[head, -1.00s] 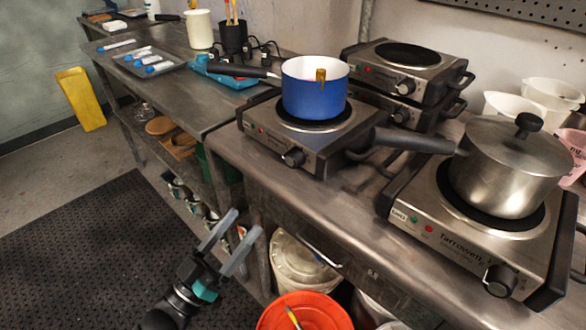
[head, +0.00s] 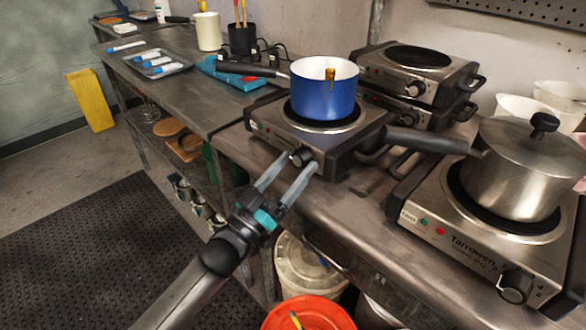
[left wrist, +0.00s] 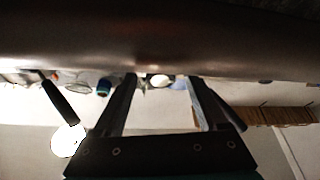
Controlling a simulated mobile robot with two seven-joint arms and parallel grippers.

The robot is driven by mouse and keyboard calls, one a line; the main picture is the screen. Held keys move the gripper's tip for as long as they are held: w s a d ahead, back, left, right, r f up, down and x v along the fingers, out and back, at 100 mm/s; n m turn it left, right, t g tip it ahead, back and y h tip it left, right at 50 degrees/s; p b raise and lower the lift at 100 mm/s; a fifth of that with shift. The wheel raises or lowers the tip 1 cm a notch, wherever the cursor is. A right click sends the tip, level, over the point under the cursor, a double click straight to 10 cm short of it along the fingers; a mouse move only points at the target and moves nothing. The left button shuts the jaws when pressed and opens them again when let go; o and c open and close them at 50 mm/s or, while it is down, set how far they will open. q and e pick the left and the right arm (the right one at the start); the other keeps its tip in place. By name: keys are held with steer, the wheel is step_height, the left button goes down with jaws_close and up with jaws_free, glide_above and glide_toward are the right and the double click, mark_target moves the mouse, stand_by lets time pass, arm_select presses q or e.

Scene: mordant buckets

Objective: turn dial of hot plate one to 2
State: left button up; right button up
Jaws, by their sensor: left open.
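A hot plate (head: 275,135) with a blue pot (head: 324,92) on it stands at the bench's front edge. Its black dial (head: 301,156) is on the front face. Another hot plate (head: 450,238), with a lidded steel pot (head: 512,170) on it, stands at right with its own dial (head: 515,286). Its small tag is too blurred to read surely. My left gripper (head: 286,176) is open and empty, its fingertips just below and around the first dial in the picture. Contact is not clear. The left wrist view shows the spread fingers (left wrist: 162,88) but not clearly the dial.
Two stacked hot plates (head: 416,85) stand behind. The steel pot's long handle (head: 425,142) points left towards the blue pot's hot plate. An orange bucket (head: 308,312) and a white lidded bucket (head: 308,262) stand below the bench's front edge.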

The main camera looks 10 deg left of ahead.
arm_select(q)
steer(key=shift+w, duration=0.1)
jaws_close()
stand_by(0.6)
